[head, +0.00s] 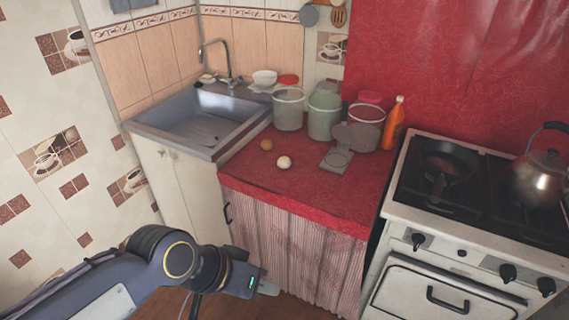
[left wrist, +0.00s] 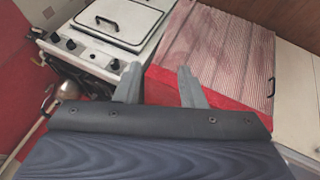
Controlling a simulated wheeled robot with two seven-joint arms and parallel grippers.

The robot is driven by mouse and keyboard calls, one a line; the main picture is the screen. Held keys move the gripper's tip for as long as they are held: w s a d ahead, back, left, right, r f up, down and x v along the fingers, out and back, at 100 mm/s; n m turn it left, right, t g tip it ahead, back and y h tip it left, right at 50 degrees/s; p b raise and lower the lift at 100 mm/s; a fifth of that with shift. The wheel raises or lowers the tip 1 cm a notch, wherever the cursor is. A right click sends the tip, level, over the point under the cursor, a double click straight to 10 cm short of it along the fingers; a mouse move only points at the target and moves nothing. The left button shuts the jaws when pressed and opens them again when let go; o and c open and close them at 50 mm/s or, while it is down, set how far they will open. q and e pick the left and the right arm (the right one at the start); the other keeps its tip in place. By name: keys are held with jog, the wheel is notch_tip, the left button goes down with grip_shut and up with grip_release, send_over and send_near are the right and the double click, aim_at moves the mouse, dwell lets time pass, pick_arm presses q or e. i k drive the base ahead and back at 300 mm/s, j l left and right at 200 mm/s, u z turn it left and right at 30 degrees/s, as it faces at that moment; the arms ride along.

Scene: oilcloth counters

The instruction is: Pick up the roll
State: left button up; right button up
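Two small round things lie on the red oilcloth counter (head: 315,197). One is a brown, roll-like piece (head: 266,145) near the sink side. The other is a pale, cream-coloured ball (head: 284,162) just in front and to its right. I cannot tell for sure which is the roll. My left gripper (head: 268,288) is low in front of the counter, below the countertop and apart from both pieces. In the left wrist view its two fingers (left wrist: 159,80) are spread with nothing between them. Neither round piece shows clearly there. My right gripper is not in view.
Several containers (head: 324,112) and an orange bottle (head: 392,122) stand at the counter's back. A grey scale-like object (head: 337,159) lies right of the round pieces. A sink (head: 205,120) is left, a stove (head: 480,235) with pan and kettle right. The counter's front is clear.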

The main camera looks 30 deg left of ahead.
aim_at(283, 162)
jog(key=i+j+z, duration=0.1)
jog(key=i+j, duration=0.35)
jog(key=j, duration=0.2)
jog(key=i+j+z, duration=0.15)
jog(key=j, duration=0.2)
jog(key=i+j, duration=0.25)
jog(key=i+j+z, duration=0.15)
jog(key=j, duration=0.35)
